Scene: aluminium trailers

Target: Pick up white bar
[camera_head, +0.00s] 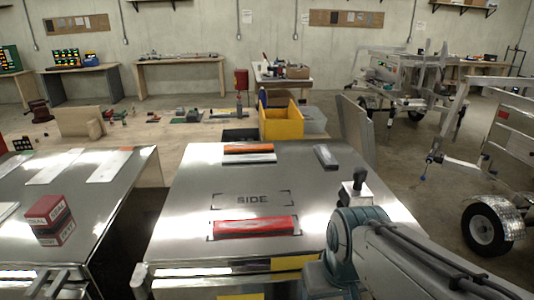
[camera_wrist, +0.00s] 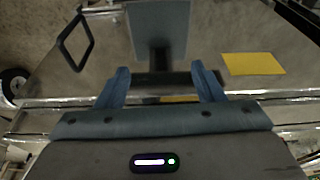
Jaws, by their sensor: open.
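On the middle metal table in the head view, a pale white bar (camera_head: 249,158) lies flat near the far edge, just in front of an orange bar (camera_head: 248,148) and close against it. In the wrist view my gripper (camera_wrist: 163,82) is open, with its two blue-grey fingers apart and nothing seen held. It faces a metal surface with a yellow patch (camera_wrist: 252,64); the white bar does not show there. In the head view my arm enters at the lower right, and my fingers cannot be made out.
A red bar (camera_head: 254,227) lies near the middle metal table's (camera_head: 190,200) front, behind it the marking "SIDE". A grey bar (camera_head: 326,157) lies at far right. A yellow bin (camera_head: 281,121) stands beyond. A red-and-white box (camera_head: 49,219) is on the left table. The table's centre is clear.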

